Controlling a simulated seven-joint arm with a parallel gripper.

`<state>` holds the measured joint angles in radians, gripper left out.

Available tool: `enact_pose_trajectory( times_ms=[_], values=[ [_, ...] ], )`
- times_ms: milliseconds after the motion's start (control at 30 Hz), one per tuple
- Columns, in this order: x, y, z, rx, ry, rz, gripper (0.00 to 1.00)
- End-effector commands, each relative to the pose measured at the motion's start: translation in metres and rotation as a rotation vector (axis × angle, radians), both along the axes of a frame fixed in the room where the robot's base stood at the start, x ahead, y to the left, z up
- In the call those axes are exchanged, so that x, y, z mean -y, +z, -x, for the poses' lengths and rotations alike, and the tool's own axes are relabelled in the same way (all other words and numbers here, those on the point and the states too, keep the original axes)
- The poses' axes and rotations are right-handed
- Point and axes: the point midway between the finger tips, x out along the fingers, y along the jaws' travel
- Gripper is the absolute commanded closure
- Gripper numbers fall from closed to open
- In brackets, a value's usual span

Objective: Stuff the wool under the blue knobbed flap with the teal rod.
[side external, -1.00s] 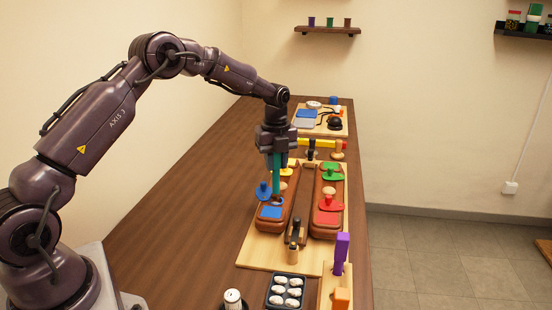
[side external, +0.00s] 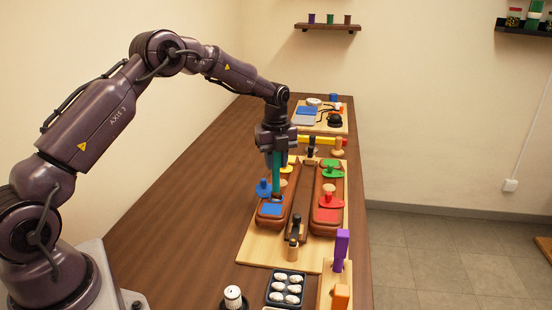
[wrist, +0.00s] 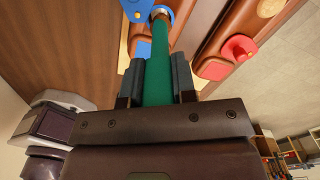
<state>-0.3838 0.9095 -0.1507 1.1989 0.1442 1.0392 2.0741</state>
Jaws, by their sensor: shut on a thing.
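My gripper (side external: 277,143) is shut on the teal rod (side external: 276,175), which points down at the left brown saddle (side external: 268,222). In the wrist view, my gripper (wrist: 157,85) holds the teal rod (wrist: 158,62) between its fingers. The blue flap (wrist: 141,8) also shows at the top of the wrist view, around the rod's tip. A blue patch (side external: 271,211) lies just in front of it. I cannot clearly make out the wool; the rod's tip and flap crowd that spot.
A second brown saddle (side external: 324,228) stands to the right with a red knobbed flap (side external: 328,201) and a green one (side external: 330,173). A dark holder (side external: 296,231) stands between the saddles. A purple block (side external: 341,246) and a tray of white pieces (side external: 286,290) are nearer. The table's left side is clear.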

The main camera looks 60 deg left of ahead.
Motion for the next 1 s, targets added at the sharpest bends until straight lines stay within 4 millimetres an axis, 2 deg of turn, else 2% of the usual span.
enact_pose_trajectory(
  times_ms=[1000],
  values=[
    [0.000,-0.021,0.000,0.000,0.000,0.000,0.92]
  ],
)
